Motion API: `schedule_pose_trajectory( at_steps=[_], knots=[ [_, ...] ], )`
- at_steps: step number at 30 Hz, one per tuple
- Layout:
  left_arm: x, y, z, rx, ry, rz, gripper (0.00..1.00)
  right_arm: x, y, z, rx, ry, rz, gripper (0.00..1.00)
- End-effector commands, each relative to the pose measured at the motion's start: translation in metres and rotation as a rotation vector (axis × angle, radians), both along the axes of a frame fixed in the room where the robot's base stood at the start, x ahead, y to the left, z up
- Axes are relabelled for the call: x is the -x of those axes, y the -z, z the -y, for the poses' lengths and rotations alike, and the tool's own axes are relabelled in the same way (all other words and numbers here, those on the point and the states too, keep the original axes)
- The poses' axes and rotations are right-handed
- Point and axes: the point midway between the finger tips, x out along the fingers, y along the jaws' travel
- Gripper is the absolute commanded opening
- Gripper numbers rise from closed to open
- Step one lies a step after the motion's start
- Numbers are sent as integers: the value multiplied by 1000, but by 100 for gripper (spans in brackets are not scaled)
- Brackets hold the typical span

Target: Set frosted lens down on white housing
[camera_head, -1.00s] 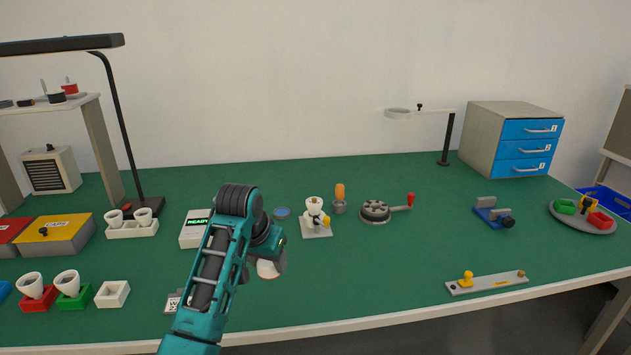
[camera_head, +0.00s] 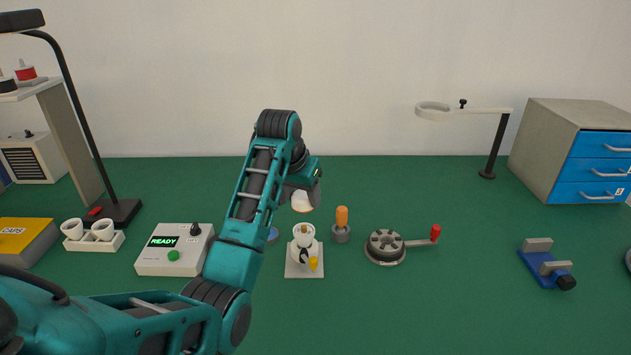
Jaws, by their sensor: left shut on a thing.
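The white housing (camera_head: 304,242) stands upright on a pale square base plate with a small yellow knob, in the middle of the table. My left gripper (camera_head: 303,190) is above and slightly behind it in the picture. It is shut on the frosted lens (camera_head: 302,202), a pale dome whose lower part shows below the gripper. The lens is apart from the housing, with a small gap in the picture. The fingertips are mostly hidden by the gripper body. My right gripper is not in view.
An orange-handled tool in a grey holder (camera_head: 341,234) and a round fixture with a red-knobbed crank (camera_head: 386,246) stand right of the housing. A READY box (camera_head: 176,262) is at left. A magnifier arm (camera_head: 470,112) stands behind.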

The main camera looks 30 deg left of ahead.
Motion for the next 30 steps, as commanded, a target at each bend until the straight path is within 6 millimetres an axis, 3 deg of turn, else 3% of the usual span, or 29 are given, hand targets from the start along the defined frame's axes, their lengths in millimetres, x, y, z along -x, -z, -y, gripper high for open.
schedule_pose_trajectory(
  at_steps=[7, 21, 30],
  knots=[
    [0, 11, 0, 1, 0, -1, 26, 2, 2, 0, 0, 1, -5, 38],
    [1, 52, 0, 0, 0, -2, 26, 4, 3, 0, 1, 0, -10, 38],
    [0, 60, 0, 0, 0, 0, 26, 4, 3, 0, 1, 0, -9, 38]
  ],
)
